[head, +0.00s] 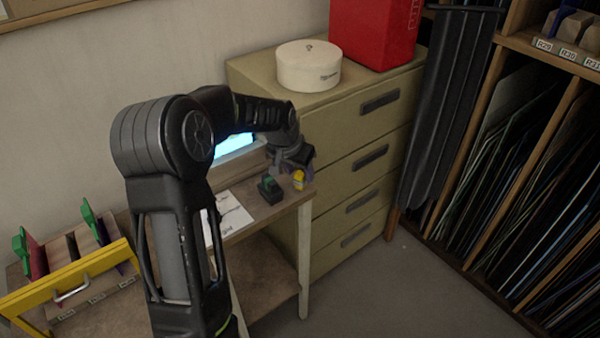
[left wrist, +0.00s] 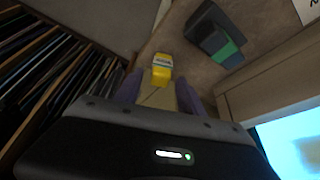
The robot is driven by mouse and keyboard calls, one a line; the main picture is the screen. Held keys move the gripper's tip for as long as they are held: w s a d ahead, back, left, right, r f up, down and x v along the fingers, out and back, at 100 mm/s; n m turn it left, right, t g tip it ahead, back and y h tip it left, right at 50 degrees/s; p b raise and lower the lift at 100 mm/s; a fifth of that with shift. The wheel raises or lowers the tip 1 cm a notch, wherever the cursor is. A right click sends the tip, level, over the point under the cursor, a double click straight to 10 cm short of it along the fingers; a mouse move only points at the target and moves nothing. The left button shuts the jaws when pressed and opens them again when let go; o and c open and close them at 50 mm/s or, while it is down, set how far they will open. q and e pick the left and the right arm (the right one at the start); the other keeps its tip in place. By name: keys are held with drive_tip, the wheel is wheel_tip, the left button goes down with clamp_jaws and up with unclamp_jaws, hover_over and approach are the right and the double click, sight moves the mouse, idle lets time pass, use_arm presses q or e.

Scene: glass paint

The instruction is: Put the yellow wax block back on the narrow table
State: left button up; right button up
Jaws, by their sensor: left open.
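The yellow wax block (head: 299,180) is at the right front corner of the narrow table (head: 262,216), just below my left gripper (head: 292,168). In the left wrist view the block (left wrist: 162,66) shows a bright yellow end with a pale label, and a tan part lies nearer the palm. The purple fingers of the left gripper (left wrist: 160,90) are open, one on each side of the tan part. I cannot tell whether they touch it. The block appears to be at the tabletop, but its underside is hidden. My right gripper is not in view.
A dark block with a green part (head: 270,189) stands close left of the yellow block. A paper sheet (head: 232,212) and a lit screen (head: 234,146) are farther left. A beige drawer cabinet (head: 350,150) stands behind, and a sheet rack (head: 520,180) is at right.

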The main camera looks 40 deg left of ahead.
use_arm(q)
drive_tip(key=b+v, duration=0.1)
drive_tip(key=v, duration=0.9)
drive_tip(key=shift+s+r, duration=0.25)
drive_tip(key=shift+r, duration=0.1)
drive_tip(key=shift+d, duration=0.1)
drive_tip(key=s+d+f+g+h, duration=0.1)
drive_tip(key=d+f, duration=0.8)
drive_tip(key=f, duration=0.2)
drive_tip(key=d+f+h, duration=0.2)
drive_tip(key=d+f, duration=0.6)
drive_tip(key=f, duration=0.4)
drive_tip(key=s+d+f+g, duration=0.1)
drive_tip(key=s+d+f, duration=0.7)
drive_tip(key=s, duration=0.3)
drive_tip(key=s+d+f+g+h, duration=0.1)
drive_tip(key=s+d+f, duration=0.7)
drive_tip(key=s+d, duration=0.2)
drive_tip(key=shift+s+n+g+h, duration=0.3)
drive_tip(key=shift+s+g, duration=0.1)
drive_tip(key=shift+s, duration=0.75)
drive_tip(key=shift+d, duration=0.15)
